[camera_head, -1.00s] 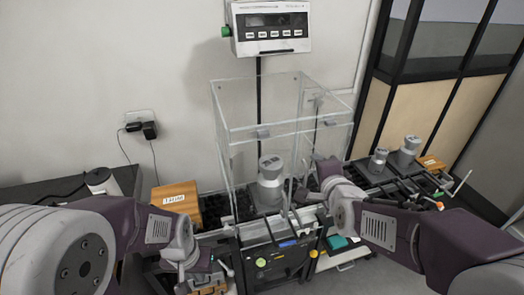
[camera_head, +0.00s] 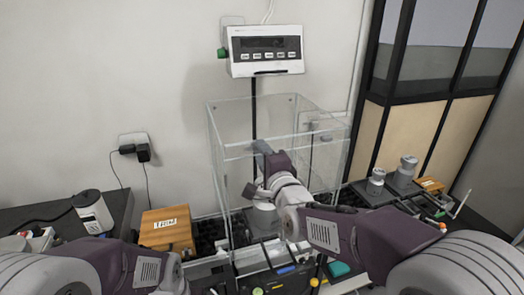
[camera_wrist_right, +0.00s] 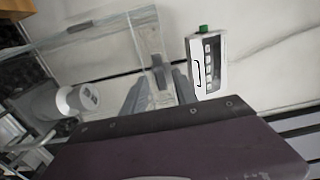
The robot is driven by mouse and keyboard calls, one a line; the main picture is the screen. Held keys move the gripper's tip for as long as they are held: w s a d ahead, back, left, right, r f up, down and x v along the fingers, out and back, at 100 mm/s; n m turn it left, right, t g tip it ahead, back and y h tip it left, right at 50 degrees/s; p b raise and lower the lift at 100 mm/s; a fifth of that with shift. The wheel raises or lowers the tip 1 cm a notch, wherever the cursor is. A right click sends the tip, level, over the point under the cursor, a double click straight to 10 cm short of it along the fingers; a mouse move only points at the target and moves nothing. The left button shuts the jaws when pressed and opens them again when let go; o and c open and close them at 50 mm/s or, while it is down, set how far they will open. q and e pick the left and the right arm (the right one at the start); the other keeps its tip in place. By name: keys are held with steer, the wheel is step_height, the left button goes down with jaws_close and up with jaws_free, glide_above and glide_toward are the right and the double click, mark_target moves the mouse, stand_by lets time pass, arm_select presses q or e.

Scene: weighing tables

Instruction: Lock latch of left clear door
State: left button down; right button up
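The clear case (camera_head: 225,125) with its clear doors stands on the weighing table under the wall display. My right arm reaches across its front, and my right gripper (camera_head: 257,165) is at the upper middle of the near panels. In the right wrist view the two grey fingers of my right gripper (camera_wrist_right: 160,90) are apart, on either side of a clear panel edge with a small grey piece, perhaps the latch (camera_wrist_right: 158,74). Whether they touch it I cannot tell. A grey weight (camera_head: 262,220) stands inside, mostly hidden by my arm. My left gripper is out of view.
A white display (camera_head: 265,50) hangs on the wall behind the case. A wooden box (camera_head: 167,230) stands left of it. Two grey weights (camera_head: 376,180) (camera_head: 404,171) and loose tools are on the right.

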steer(key=shift+s+r, duration=0.1)
steer(key=shift+c, duration=0.3)
jaws_close()
steer(key=n+b, duration=0.6)
steer(key=n, duration=1.1)
steer(key=shift+n, duration=0.3)
steer(key=shift+r+n, duration=0.1)
steer(key=shift+n, duration=0.2)
